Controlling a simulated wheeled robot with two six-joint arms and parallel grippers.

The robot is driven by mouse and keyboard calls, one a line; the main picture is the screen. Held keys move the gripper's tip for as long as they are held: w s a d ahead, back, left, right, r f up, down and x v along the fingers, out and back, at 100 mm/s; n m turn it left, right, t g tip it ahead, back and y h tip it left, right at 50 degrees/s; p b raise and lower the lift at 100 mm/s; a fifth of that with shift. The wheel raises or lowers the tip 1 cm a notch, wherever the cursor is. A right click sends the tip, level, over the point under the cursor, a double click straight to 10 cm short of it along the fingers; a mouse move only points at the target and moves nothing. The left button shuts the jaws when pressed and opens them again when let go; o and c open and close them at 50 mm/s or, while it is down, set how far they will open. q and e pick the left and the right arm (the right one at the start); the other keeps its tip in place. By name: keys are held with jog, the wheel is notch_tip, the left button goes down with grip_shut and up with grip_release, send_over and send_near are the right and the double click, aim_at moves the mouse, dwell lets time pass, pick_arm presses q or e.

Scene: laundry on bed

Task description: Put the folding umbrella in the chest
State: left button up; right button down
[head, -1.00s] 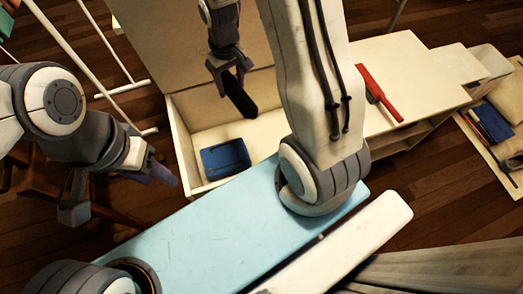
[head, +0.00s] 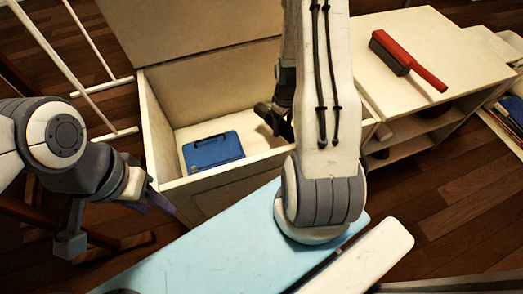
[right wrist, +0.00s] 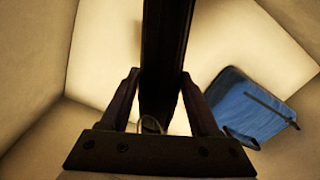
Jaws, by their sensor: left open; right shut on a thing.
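The folding umbrella (right wrist: 165,60) is a long dark shape in the right wrist view, held between the fingers of my right gripper (right wrist: 165,105). In the head view, my right gripper (head: 278,118) is over the right part of the open chest (head: 205,192), and my own arm hides much of it and the umbrella. The pale chest has its lid (head: 185,30) raised at the back. The right wrist view looks down into its interior. I cannot tell whether the umbrella touches the chest floor. My left gripper (head: 113,222) is open and empty, left of the chest.
A blue zipped pouch (head: 213,152) lies in the chest's left part; it also shows in the right wrist view (right wrist: 250,108). A red-handled brush (head: 410,60) lies on the pale shelf unit to the right. A light-blue board (head: 215,240) stands in front of the chest.

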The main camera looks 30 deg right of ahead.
notch_tip(320, 180, down, 10)
jog(key=b, duration=0.5)
jog(key=shift+r+b, duration=0.25)
jog(key=shift+b, duration=0.15)
jog(key=shift+r, duration=0.15)
jog(key=shift+f, duration=0.2)
jog(key=shift+c, duration=0.6)
grip_release()
jog(key=shift+r, duration=0.1)
